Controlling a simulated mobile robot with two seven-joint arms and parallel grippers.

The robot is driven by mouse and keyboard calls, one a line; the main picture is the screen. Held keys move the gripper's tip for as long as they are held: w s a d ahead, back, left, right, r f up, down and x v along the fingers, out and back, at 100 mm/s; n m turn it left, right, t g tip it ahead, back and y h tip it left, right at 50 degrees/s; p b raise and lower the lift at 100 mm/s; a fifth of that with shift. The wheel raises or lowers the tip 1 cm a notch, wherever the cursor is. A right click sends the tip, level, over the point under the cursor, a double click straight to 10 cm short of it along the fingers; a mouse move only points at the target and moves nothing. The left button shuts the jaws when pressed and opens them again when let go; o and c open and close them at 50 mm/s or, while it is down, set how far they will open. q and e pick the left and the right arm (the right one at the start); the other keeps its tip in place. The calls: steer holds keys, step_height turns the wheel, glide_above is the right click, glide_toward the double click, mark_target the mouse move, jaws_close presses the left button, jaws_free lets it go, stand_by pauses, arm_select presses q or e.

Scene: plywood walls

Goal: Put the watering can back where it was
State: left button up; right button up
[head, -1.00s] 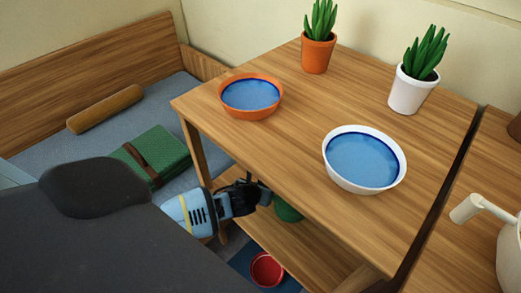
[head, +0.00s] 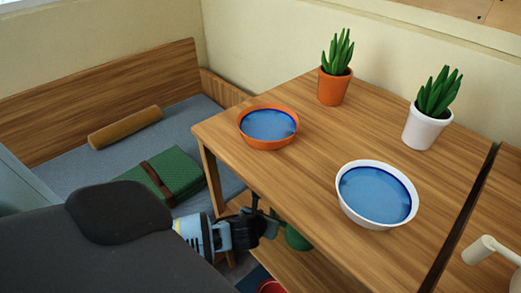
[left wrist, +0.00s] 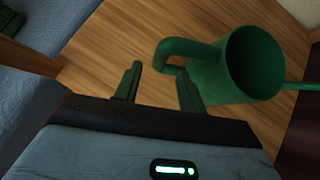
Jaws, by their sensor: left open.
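A green watering can (left wrist: 235,70) stands on a wooden shelf in the left wrist view, its handle on the left and its spout at the right edge. In the head view only a green part of it (head: 297,238) shows below the table edge; the table hides the rest. My left gripper (left wrist: 158,70) is open, with the can's handle just ahead of and partly between its fingers; I cannot tell if they touch. In the head view the left gripper (head: 268,222) is beside the table, low at its left side. My right gripper is not in view.
The wooden table (head: 310,170) above carries an orange bowl (head: 268,125) and a white bowl (head: 377,195), both blue inside, plus potted plants in orange (head: 335,87) and white (head: 427,127) pots. A cream spouted vessel (head: 490,250) is at right. A bed (head: 65,165) stands left.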

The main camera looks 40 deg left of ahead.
arm_select(q)
steer(key=p+v, duration=0.1)
steer(key=v, duration=0.5)
steer(key=s+d+f+n+g+h, duration=0.1)
steer(key=s+d+f+n, duration=0.2)
steer(key=s+n, duration=0.25)
steer(key=s+d+f+n+h, duration=0.2)
steer(key=s+d+n, duration=0.15)
steer(key=s, duration=0.25)
steer(key=s+d+f+n+g+h, duration=0.1)
steer(key=s+d+f+n, duration=0.15)
steer(key=s+n, duration=0.25)
steer(key=s+f+n, duration=0.1)
steer(key=s+n, duration=1.6)
steer(key=shift+a, duration=0.15)
